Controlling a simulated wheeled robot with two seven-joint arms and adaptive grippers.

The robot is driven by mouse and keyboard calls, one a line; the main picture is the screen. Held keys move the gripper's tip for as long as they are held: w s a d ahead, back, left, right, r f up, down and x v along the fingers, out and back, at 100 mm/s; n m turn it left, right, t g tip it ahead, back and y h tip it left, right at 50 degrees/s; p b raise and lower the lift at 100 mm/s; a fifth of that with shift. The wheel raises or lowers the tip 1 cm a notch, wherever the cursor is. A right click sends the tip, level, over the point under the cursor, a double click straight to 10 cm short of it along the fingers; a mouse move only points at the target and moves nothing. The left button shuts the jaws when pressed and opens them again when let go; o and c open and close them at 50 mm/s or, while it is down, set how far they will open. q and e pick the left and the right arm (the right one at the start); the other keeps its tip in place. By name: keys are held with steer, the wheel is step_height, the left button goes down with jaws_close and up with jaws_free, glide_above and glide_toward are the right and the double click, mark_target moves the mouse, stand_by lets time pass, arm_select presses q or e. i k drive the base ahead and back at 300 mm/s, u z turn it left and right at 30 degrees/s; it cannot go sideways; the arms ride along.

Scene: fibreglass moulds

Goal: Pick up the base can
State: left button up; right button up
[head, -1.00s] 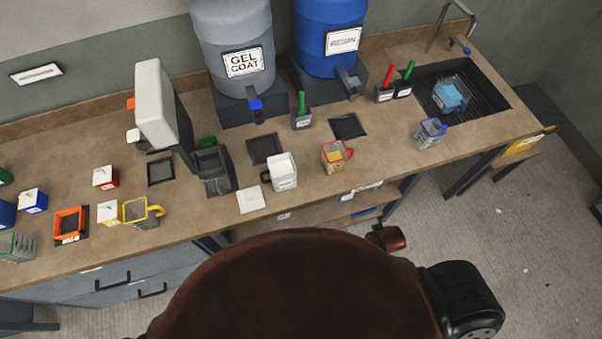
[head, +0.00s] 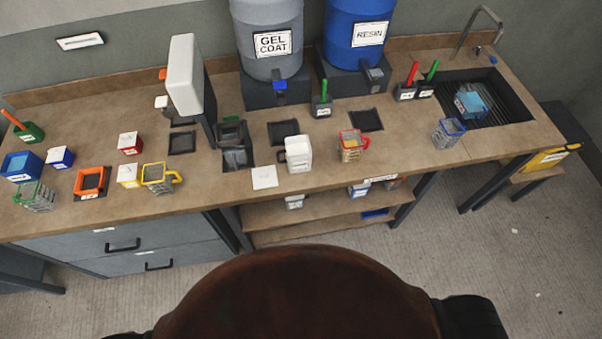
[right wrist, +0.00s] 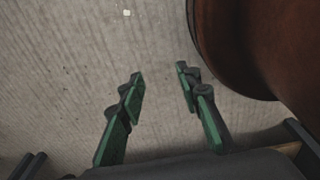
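No label that I can read says base can, so I cannot tell which container it is. A white jug-like container (head: 298,153) stands upright on the bench beside a white square (head: 264,178). Small pale containers stand on the shelf below, one at the left (head: 294,202) and one further right (head: 358,190); their labels are too small to read. My right gripper (right wrist: 160,70) shows in the right wrist view, its green-padded fingers apart, with nothing between them, above bare floor. My left gripper is not in view.
The wooden bench (head: 215,190) holds several coloured containers, a yellow-rimmed cup (head: 158,178) and a red-rimmed cup (head: 352,146). A grey gel coat drum (head: 268,35) and blue resin drum (head: 355,35) stand behind. The sink (head: 500,105) is at right. The floor (head: 400,260) in front is clear.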

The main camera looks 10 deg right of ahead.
mark_target(298, 149)
steer(key=u, duration=0.1)
steer(key=k, duration=0.15)
steer(key=z, duration=1.05)
steer(key=i, duration=0.65)
steer(key=u, duration=1.1)
